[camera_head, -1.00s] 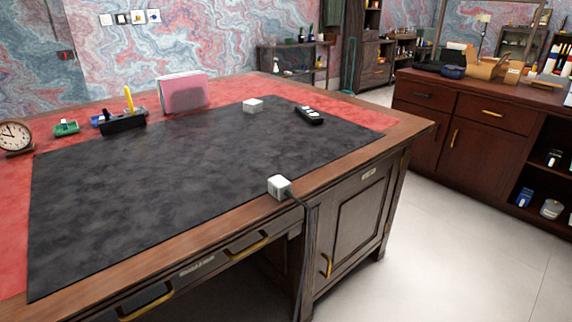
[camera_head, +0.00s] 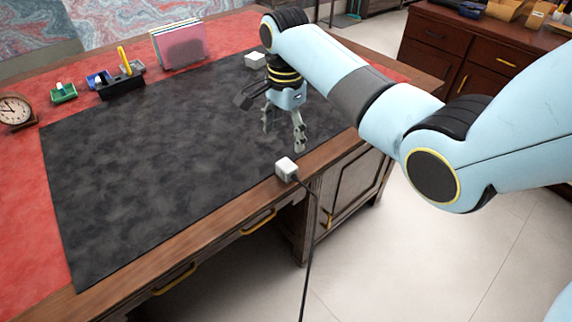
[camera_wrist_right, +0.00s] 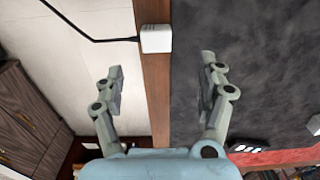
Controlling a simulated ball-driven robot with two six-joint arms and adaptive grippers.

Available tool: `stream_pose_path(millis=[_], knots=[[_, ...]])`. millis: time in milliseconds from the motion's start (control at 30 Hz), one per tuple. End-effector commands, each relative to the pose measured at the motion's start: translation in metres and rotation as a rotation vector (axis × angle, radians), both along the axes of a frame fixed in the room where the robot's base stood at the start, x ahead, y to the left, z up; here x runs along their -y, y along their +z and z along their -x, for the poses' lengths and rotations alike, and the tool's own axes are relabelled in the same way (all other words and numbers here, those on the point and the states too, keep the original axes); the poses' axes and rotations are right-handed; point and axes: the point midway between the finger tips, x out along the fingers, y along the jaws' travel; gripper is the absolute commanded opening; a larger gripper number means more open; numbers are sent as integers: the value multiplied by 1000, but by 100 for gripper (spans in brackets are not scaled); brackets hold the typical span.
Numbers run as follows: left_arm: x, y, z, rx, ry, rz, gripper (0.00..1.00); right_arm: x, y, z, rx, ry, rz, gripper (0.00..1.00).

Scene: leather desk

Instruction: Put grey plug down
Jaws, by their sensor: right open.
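A pale grey, cube-like plug (camera_head: 286,169) with a dark cable rests on the wooden front edge of the desk, by the mat's border. It also shows in the right wrist view (camera_wrist_right: 156,39), at the top centre. Its cable hangs over the front edge toward the floor. My right gripper (camera_head: 283,138) is open and empty, fingers pointing down, just behind the plug in the head view. In the wrist view its spread fingers (camera_wrist_right: 161,62) lie either side of the wooden edge, with the plug ahead and apart from them. My left gripper is out of view.
A black mat (camera_head: 130,190) covers most of the red desk top. A second white block (camera_head: 255,60) sits at its back. A pen holder (camera_head: 122,88), pink file rack (camera_head: 180,45), green item (camera_head: 64,93) and clock (camera_head: 15,111) stand behind. The mat's middle is clear.

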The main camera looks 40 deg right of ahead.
Motion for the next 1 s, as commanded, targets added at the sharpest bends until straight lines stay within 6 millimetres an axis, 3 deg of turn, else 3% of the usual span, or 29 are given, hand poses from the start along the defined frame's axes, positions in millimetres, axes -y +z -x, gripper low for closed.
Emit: stream_pose_path(millis=[200, 433, 700, 1000], knots=[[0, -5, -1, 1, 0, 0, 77, -1, -39, 2, -5, -2, -1, 73], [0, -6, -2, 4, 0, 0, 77, -2, -59, 3, -4, 0, -1, 73], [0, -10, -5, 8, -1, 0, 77, -6, -98, 6, -3, 1, -1, 73], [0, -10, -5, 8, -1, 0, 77, -6, -102, 6, -1, 2, 0, 72]])
